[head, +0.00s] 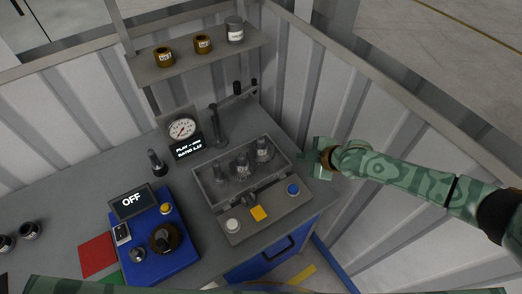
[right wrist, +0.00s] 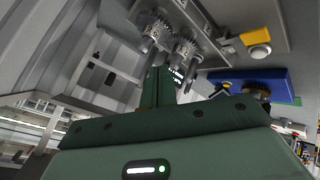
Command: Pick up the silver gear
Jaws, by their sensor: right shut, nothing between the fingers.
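Grey, toothed gear-like parts stand on shafts in the open box of the drive unit (head: 205,190). One is at the box's right (head: 262,152), another near its middle (head: 242,165). In the right wrist view, two silver toothed parts (right wrist: 156,34) (right wrist: 187,47) show beyond the fingers. I cannot tell which one is the task's silver gear. A silver cylinder with a pale label (head: 235,32) also stands on the shelf. My right gripper (head: 306,158) is shut and empty, just right of the box; its fingers (right wrist: 157,86) show in the wrist view. My left gripper is not in view.
Two brass-coloured pieces (head: 164,57) (head: 203,44) stand on the back shelf (head: 180,66). A gauge (head: 182,128) is behind the box. A blue control box (head: 155,250) reading OFF sits left. Corrugated walls (head: 370,120) close off the back and right.

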